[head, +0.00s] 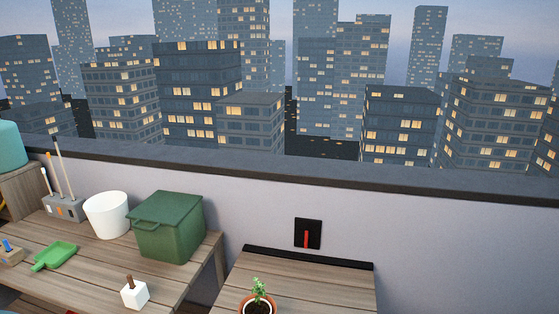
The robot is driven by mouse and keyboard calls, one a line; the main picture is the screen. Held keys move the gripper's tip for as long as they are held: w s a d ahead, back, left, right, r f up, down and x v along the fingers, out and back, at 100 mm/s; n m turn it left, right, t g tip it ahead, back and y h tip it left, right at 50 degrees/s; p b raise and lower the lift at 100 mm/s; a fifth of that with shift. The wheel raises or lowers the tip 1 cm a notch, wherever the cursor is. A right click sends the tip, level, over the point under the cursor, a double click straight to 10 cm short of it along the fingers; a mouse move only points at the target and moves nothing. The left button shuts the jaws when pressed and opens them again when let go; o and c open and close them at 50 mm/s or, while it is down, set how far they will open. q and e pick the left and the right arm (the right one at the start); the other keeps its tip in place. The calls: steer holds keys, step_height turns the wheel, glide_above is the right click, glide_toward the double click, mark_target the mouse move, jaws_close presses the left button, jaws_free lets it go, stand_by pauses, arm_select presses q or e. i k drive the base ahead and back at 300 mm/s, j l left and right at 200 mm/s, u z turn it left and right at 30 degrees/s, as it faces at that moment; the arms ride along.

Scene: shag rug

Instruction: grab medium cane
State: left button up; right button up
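A grey holder block (66,210) with orange and white marks stands at the back left of the wooden table in the head view. Several thin upright canes of different heights stand in it, leaning slightly left. The tallest cane (64,165) is on the right, the medium cane (55,174) is in the middle, and the shortest cane (45,181) with a pale tip is on the left. Their lower ends are hidden in the block. Neither of my grippers shows in this view.
A white bucket (107,215) and a green lidded bin (170,228) stand right of the holder. A green dustpan-like tray (54,255) and a white block with a brown peg (134,292) lie in front. A potted plant (259,300) stands on the lower right table.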

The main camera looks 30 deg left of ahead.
mark_target(48, 155)
steer(key=k+j, duration=0.2)
steer(key=j, duration=0.65)
steer(key=k+j+u, duration=0.15)
steer(key=j, duration=0.7)
steer(key=k+j, duration=0.15)
steer(key=j, duration=0.7)
steer(key=k+j+u, duration=0.1)
steer(key=j, duration=0.75)
steer(key=k+j+u, duration=0.1)
steer(key=j, duration=0.75)
steer(key=k+j, duration=0.1)
steer(key=j, duration=0.75)
